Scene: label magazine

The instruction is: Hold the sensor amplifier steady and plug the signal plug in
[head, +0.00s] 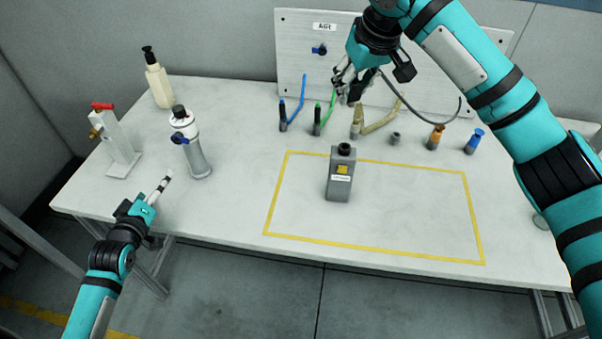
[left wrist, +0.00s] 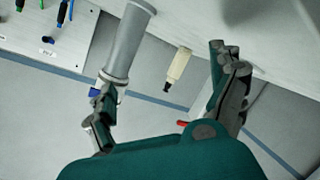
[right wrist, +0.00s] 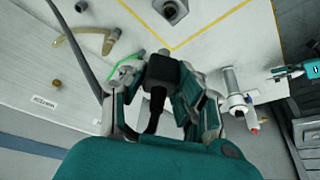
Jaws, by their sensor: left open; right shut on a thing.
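The sensor amplifier (head: 340,190), a grey upright box with a dark round socket on top and a yellow label, stands inside the yellow outline on the table. Its top also shows in the right wrist view (right wrist: 171,10). My right gripper (head: 348,88) is shut on the black signal plug (right wrist: 160,72), above the table and behind the amplifier, apart from it. A dark cable (head: 435,119) hangs from the plug side. My left gripper (head: 158,190) is open and empty at the table's left front, well away from the amplifier; its spread fingers show in the left wrist view (left wrist: 165,85).
A grey-white cylinder (head: 199,160) with a blue knob, a pump bottle (head: 158,84) and a red-handled stand (head: 121,150) occupy the left side. Blue, green, tan, orange and blue fittings line the back before a panel (head: 292,45). The yellow outline (head: 375,253) is otherwise clear.

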